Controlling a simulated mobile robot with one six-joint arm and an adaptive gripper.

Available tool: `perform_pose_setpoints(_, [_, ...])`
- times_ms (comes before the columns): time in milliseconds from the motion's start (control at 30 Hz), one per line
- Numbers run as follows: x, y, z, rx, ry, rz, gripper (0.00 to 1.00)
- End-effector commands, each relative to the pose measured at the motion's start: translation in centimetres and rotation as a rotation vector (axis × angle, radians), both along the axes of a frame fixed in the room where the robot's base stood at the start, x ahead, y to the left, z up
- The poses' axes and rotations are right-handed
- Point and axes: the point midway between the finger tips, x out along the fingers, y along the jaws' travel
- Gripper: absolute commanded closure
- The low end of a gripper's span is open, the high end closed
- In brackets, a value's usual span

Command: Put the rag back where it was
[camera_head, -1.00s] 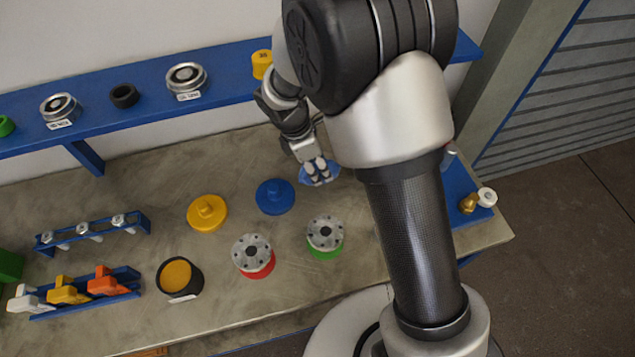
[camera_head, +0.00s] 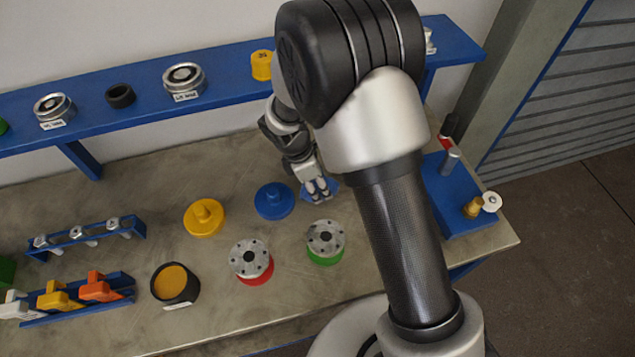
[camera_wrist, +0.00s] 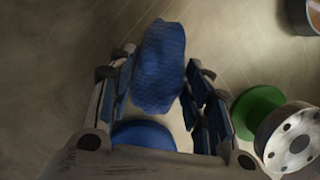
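The rag (camera_wrist: 160,68) is a crumpled blue cloth between my two fingers in the wrist view. My gripper (camera_wrist: 160,75) is closed in on it from both sides. In the head view, my gripper (camera_head: 318,190) is low over the bench, just behind the green-based flanged vessel and right of the blue lid. Blue edges of the rag (camera_head: 333,185) show beside the fingers there. Most of the rag is hidden by the fingers in that view. Whether it touches the bench cannot be told.
Near my gripper are a blue lid (camera_head: 273,200), a yellow lid (camera_head: 204,217), a green-based vessel (camera_head: 325,241) and a red-based vessel (camera_head: 250,261). A black cup (camera_head: 175,285) stands left. A blue shelf (camera_head: 225,82) runs behind. A blue stand (camera_head: 445,190) is right.

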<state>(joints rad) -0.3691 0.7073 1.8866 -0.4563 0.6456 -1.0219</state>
Motion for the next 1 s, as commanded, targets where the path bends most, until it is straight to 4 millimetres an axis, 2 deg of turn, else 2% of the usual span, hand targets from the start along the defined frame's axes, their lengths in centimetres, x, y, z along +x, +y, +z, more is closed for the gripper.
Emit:
perform_pose_setpoints(233, [0.0,0.0,0.0,0.0,0.0,0.0,0.37])
perform_pose_setpoints(500, [0.0,0.0,0.0,0.0,0.0,0.0,0.37])
perform_pose_setpoints(633, [0.0,0.1,0.7,0.0,-0.002,0.001,0.37])
perform_pose_setpoints(767, [0.0,0.6,2.8,0.001,-0.003,0.001,0.37])
perform_pose_setpoints(1000, [-0.3,2.0,7.9,0.002,-0.004,0.0,0.37])
